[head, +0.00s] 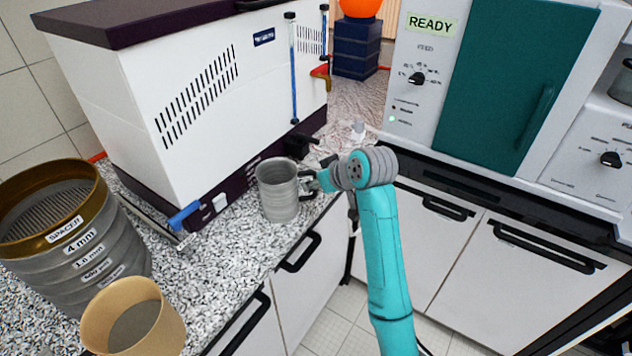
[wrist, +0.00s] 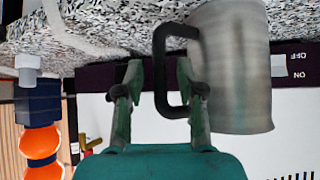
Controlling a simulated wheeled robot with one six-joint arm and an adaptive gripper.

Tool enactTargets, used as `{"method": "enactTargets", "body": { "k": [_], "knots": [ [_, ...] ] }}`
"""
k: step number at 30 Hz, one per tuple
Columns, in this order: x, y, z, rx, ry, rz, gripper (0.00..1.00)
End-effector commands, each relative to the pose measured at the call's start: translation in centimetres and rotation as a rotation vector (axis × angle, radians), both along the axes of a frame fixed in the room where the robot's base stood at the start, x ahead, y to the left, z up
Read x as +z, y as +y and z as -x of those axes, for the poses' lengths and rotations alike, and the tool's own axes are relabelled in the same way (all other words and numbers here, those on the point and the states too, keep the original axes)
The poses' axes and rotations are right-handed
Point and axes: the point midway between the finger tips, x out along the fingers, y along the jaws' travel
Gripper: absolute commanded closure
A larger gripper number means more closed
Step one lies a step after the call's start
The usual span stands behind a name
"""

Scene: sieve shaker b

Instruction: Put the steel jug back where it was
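The steel jug (head: 278,192) is a grey cylinder with a black handle. It stands upright on the speckled counter near its front edge, in front of the white machine. In the wrist view, which looks upside down, the jug (wrist: 232,70) is at the right, with its handle (wrist: 160,75) toward my gripper. My gripper (wrist: 158,72) is open, with one finger on each side of the handle's upright bar and a gap showing on both sides. In the head view my gripper (head: 312,182) is at the jug's right side, partly hidden by my wrist.
A sieve stack (head: 75,235) and a tan cup (head: 133,318) stand on the counter at the left. An oven (head: 510,80) marked READY stands at the right.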

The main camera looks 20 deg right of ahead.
Motion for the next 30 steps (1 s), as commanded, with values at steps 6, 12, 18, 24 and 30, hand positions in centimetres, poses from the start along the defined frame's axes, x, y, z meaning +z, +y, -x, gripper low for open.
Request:
{"method": "enactTargets", "body": {
  "k": [6,12,18,24,30],
  "knots": [
    [1.8,-0.6,1.7,0.0,-0.003,0.0,0.62],
    [4.7,-1.5,4.5,-0.001,-0.004,0.001,0.62],
    [6.9,-2.3,7.0,-0.001,-0.003,0.001,0.62],
    [8.1,-2.7,8.2,-0.001,-0.002,0.0,0.62],
    [8.2,-2.7,8.4,0.0,0.0,0.0,0.62]
  ]
}}
